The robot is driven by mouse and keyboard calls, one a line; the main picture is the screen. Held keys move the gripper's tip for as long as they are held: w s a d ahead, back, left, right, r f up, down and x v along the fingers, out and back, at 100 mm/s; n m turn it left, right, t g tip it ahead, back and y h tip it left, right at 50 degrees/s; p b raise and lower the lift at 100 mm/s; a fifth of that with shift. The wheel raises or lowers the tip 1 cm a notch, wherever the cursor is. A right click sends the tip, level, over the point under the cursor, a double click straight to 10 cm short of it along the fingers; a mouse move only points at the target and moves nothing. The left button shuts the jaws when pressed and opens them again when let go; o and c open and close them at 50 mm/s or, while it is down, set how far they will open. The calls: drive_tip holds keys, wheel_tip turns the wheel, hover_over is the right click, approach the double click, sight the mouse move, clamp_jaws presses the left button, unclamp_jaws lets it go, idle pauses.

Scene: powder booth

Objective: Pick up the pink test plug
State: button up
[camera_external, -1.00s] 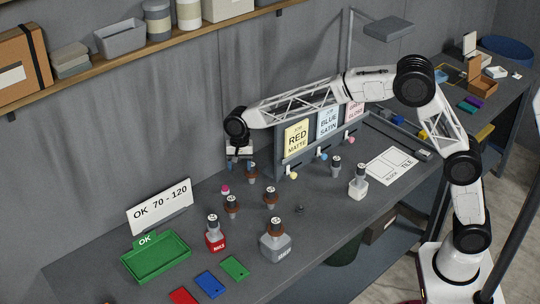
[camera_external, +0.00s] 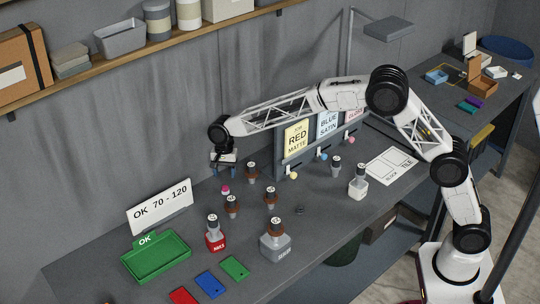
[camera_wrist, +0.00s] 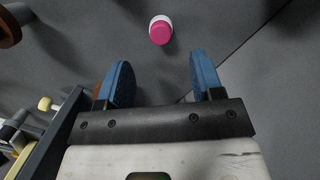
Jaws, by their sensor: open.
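The pink test plug (camera_external: 225,190) is a small pink-topped piece with a pale lower part. It stands on the grey table, beside the brown-collared bottles. In the wrist view the plug (camera_wrist: 161,30) lies beyond the fingertips, roughly in line with the gap between them. My gripper (camera_external: 223,174) hangs above the table, a little above the plug and toward the back wall. In the wrist view my gripper (camera_wrist: 158,75) has its two blue fingers apart with nothing between them.
Brown-collared bottles (camera_external: 232,205) stand close to the plug. The job-card rack (camera_external: 283,165) is right of my gripper. A green OK tray (camera_external: 156,258) and an OK 70-120 sign (camera_external: 160,207) are at left. A red bottle (camera_external: 215,234) and grey bottle (camera_external: 275,242) stand in front.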

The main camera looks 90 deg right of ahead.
sight(225, 186)
drive_tip(key=shift+a+f, duration=0.2)
drive_tip(key=shift+f, duration=0.95)
drive_tip(key=shift+w+a+f, duration=0.1)
drive_tip(key=shift+a+f, duration=0.1)
drive_tip(key=shift+f, duration=1.1)
drive_tip(key=shift+a+f, duration=0.2)
drive_tip(key=shift+f, duration=1.05)
drive_tip(key=shift+c, duration=0.2)
drive_tip(key=c, duration=1)
